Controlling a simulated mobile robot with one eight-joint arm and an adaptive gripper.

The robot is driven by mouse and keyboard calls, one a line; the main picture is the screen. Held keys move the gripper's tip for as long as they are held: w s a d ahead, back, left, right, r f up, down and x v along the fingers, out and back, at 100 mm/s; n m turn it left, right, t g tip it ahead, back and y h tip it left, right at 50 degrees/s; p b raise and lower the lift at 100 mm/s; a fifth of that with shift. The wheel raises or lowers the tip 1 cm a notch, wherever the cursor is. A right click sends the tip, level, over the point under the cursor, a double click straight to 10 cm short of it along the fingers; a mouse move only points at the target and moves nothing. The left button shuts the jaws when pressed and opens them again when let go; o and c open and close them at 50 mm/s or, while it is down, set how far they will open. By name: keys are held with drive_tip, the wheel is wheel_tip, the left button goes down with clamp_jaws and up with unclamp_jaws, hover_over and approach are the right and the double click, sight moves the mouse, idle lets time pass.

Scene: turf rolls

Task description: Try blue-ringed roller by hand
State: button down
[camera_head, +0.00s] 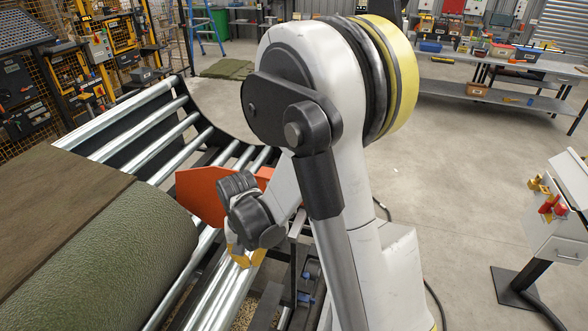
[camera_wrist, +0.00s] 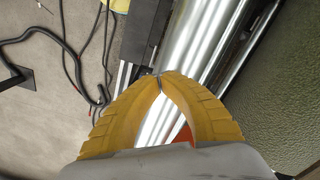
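Several shiny metal rollers (camera_head: 215,290) lie in a row in a dark frame in the head view. Two small blue parts (camera_head: 305,298) show at the frame's right side; I cannot tell whether either is the ring of a roller. My gripper (camera_head: 246,260) points down over the rollers near that side, partly hidden by my own wrist. In the wrist view its yellow fingers (camera_wrist: 160,80) meet at the tips, with nothing clearly held between them. Bright rollers (camera_wrist: 190,60) lie beyond the fingertips; no blue ring shows there. I cannot tell whether the fingers touch a roller.
A large green turf roll (camera_head: 120,250) with a brown face lies on the rollers at left. An orange plate (camera_head: 200,192) stands close beside my gripper. Dark cables (camera_wrist: 75,60) lie on the floor. A white cabinet (camera_head: 555,215) stands at right; open floor lies between.

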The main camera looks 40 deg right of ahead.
drive_tip(key=shift+r+p, duration=1.6)
drive_tip(key=shift+r, duration=1.05)
drive_tip(key=shift+w, duration=0.1)
drive_tip(key=shift+f, duration=0.1)
drive_tip(key=b, duration=0.4)
drive_tip(key=shift+s+a+f+n+t, duration=0.2)
drive_tip(key=shift+n+t, duration=0.1)
drive_tip(key=shift+t, duration=0.1)
drive_tip(key=b, duration=0.2)
drive_tip(key=shift+s+f+t+b, duration=0.1)
drive_tip(key=shift+s+t+b, duration=0.2)
drive_tip(key=shift+b, duration=0.1)
drive_tip(key=s+f+n+t+b, duration=0.1)
drive_tip(key=s+f+t+b, duration=0.1)
drive_tip(key=b, duration=0.4)
drive_tip(key=s+a+f+n+t+b, duration=0.1)
drive_tip(key=s+f+b, duration=0.1)
drive_tip(key=s+b, duration=0.2)
drive_tip(key=s+f+n+t+b, duration=0.2)
drive_tip(key=s+b, duration=0.1)
drive_tip(key=b, duration=0.5)
drive_tip(key=shift+s+a+t+b, duration=0.15)
drive_tip(key=shift+a+t+b, duration=0.05)
drive_tip(key=shift+t+b, duration=0.15)
drive_tip(key=shift+r, duration=0.1)
